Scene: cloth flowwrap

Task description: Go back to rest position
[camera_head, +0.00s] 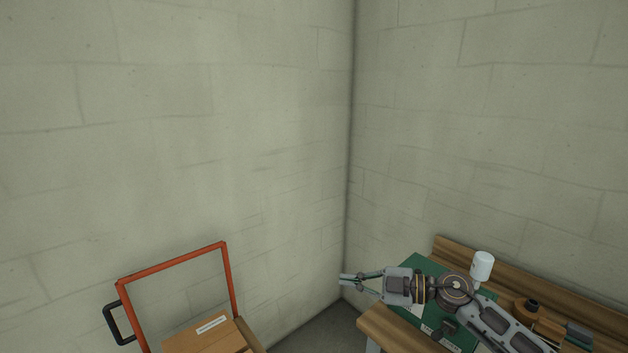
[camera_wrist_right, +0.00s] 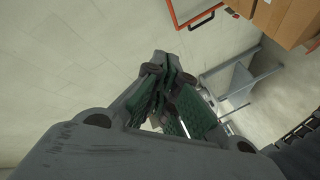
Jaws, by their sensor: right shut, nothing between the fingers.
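My right gripper (camera_head: 351,281) reaches in from the lower right in the head view and points left, past the left end of the wooden workbench (camera_head: 378,327). Its fingers are shut with nothing between them. In the right wrist view the shut fingers (camera_wrist_right: 165,75) hang over bare floor. My left gripper is in neither view.
An orange-framed cart (camera_head: 172,262) with a cardboard box (camera_head: 200,338) stands at lower left. A green mat (camera_head: 412,268), a white bottle (camera_head: 482,266) and a brown round-topped object (camera_head: 530,308) are on the bench under and beside my arm. Block walls meet behind. Floor shows between cart and bench.

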